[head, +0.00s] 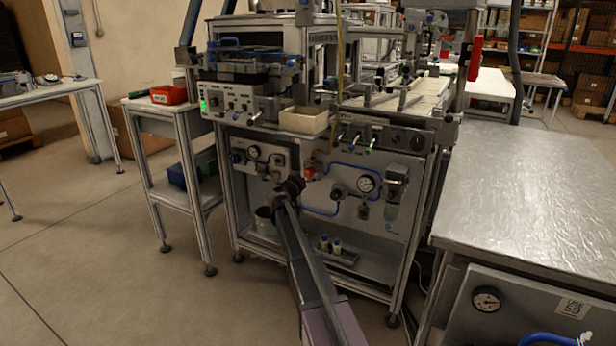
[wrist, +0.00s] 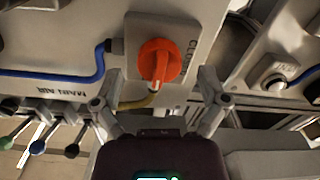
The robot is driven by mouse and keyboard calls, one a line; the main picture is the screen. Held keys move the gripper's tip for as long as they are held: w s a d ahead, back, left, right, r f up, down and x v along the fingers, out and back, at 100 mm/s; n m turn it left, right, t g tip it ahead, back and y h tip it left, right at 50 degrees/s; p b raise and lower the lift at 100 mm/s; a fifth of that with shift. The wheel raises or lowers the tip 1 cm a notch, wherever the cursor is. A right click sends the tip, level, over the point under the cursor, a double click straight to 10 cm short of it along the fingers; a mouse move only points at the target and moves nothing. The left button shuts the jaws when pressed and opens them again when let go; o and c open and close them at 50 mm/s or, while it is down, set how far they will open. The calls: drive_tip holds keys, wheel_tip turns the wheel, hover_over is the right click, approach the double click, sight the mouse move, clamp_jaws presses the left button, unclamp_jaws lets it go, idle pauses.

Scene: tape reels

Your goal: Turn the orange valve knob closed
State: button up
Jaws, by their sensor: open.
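The orange valve knob (wrist: 160,60) sits on a light grey plate in the wrist view, with a pale mark at its lower edge. Part of a word starting "CLO" shows on the plate to its right. In the head view the knob (head: 310,172) is a small orange-red spot on the machine's front panel. My gripper (wrist: 153,88) is open and empty, one finger to each side of the knob in the picture. The fingertips show lower in the picture than the knob's middle, and I see no contact. In the head view my gripper (head: 291,187) is just left of the knob.
A blue hose (wrist: 70,80) runs left of the knob above a "MAIN AIR" label. Several small levers (wrist: 40,142) show at lower left. A pressure gauge (head: 367,183) is to the knob's right. A cream bin (head: 304,121) sits above the panel.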

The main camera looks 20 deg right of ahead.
drive_tip(key=shift+w+d, duration=0.1)
drive_tip(key=shift+d, duration=0.05)
drive_tip(key=c, duration=1.1)
drive_tip(key=shift+c, duration=0.2)
